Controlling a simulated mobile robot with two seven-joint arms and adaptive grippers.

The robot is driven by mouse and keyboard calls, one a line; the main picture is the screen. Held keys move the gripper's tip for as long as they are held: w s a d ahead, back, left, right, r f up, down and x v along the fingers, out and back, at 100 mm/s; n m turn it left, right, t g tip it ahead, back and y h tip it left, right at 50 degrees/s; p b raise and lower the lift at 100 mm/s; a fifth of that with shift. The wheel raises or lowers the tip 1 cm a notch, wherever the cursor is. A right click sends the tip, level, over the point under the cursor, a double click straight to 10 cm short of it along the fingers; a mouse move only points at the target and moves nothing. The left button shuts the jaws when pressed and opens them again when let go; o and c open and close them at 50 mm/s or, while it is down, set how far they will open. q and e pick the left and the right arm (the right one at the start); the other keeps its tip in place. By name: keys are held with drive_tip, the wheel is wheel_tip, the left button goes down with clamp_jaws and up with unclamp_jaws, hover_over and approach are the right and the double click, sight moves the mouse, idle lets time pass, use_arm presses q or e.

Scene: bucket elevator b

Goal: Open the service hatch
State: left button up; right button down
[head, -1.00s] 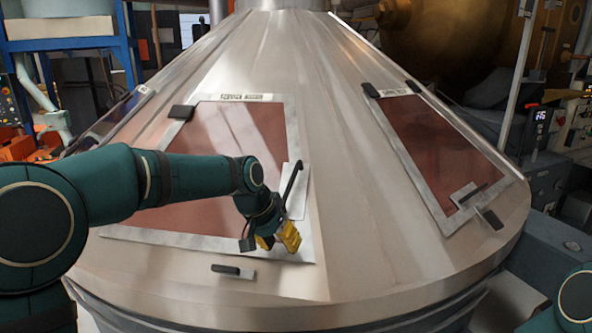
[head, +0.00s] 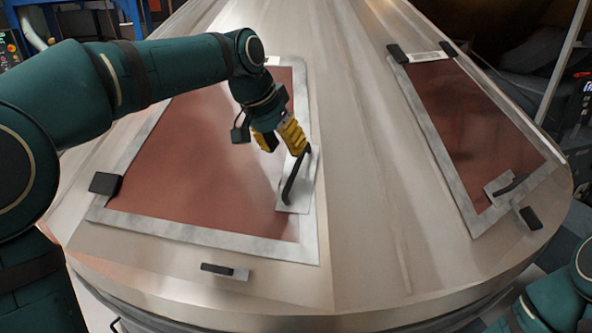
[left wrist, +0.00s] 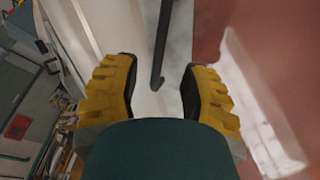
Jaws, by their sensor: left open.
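The service hatch (head: 200,150) is a reddish-brown panel in a pale metal frame on the sloping cone, and it lies flat and looks closed. Its dark bar handle (head: 291,187) stands on a pale plate (head: 307,196) at the panel's right edge. My left gripper (head: 286,149) has yellow fingers and is open and empty near the handle's upper end. In the left wrist view, the handle (left wrist: 161,45) runs into the gap between the open fingers (left wrist: 160,66); I cannot tell whether they touch it. My right gripper is out of view.
A second reddish hatch (head: 470,125) with its own handle (head: 511,186) is on the right of the cone. A small dark latch (head: 218,269) sits below the first hatch, and a dark block (head: 105,184) at its left edge. Bare metal separates the hatches.

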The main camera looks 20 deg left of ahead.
sight(295, 167)
use_arm(q)
drive_tip(key=x, duration=0.7)
drive_tip(key=shift+w+f+b, duration=0.15)
drive_tip(key=shift+f+b, duration=0.05)
drive_tip(key=shift+b, duration=0.15)
clamp_jaws()
